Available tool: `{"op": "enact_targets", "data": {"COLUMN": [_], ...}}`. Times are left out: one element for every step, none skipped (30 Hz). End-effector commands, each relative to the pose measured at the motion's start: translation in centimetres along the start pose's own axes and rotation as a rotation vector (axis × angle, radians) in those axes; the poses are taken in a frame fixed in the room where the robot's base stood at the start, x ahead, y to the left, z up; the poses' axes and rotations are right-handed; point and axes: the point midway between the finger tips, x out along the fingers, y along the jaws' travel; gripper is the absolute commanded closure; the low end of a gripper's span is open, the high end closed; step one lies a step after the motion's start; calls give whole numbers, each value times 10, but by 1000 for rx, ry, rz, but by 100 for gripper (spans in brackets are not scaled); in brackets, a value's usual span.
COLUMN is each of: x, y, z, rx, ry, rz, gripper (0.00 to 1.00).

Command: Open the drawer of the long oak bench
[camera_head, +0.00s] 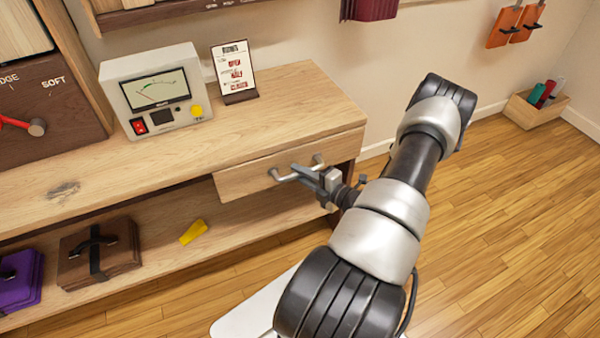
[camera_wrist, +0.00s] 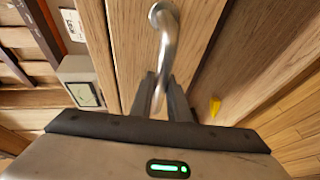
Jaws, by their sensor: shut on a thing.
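The long oak bench (camera_head: 290,90) runs along the wall in the head view. Its drawer (camera_head: 238,183) is under the right end of the top, and its front stands roughly in line with the bench's front edge; I cannot tell whether it is slightly out. A curved metal handle (camera_head: 284,178) is on the drawer front. My gripper (camera_head: 308,174) is shut on the handle. In the wrist view the handle (camera_wrist: 166,45) passes between my two fingers (camera_wrist: 162,95), and the drawer front (camera_wrist: 135,60) lies behind it. Part of the handle is hidden by my gripper.
A meter box (camera_head: 155,90) and a small sign (camera_head: 234,72) stand on the bench top. A yellow wedge (camera_head: 193,231) and a brown case (camera_head: 98,254) are on the lower shelf. A wooden box (camera_head: 537,108) sits in the far corner. The floor at right is clear.

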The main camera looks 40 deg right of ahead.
Motion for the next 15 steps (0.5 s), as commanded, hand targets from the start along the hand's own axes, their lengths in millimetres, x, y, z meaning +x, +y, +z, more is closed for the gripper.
{"op": "enact_targets", "data": {"x": [-4,-6,-11,-15,-19,-25,-30,-36,-45,-51,-58,-68,-75,-82,-91], "y": [0,-1,-1,-2,-3,-4,-5,-6,-8,-9,-11,-13,-15,-16,-19], "z": [-1,-2,-4,-5,-7,-10,-12,-14,-18,-20,-23,-27,-30,-33,-37], "rx": [0,1,2,3,3,3,4,4,4,4,5,5,6,5,5], "ry": [0,0,-1,-2,-3,-2,-2,-4,-3,-4,-5,-4,-5,-4,-5], "rz": [0,0,0,0,0,0,0,-1,-1,0,0,-1,-1,0,0], "gripper": [100,100,100,100,100,100,100,100,100,100,100,100,100,100,100]}}
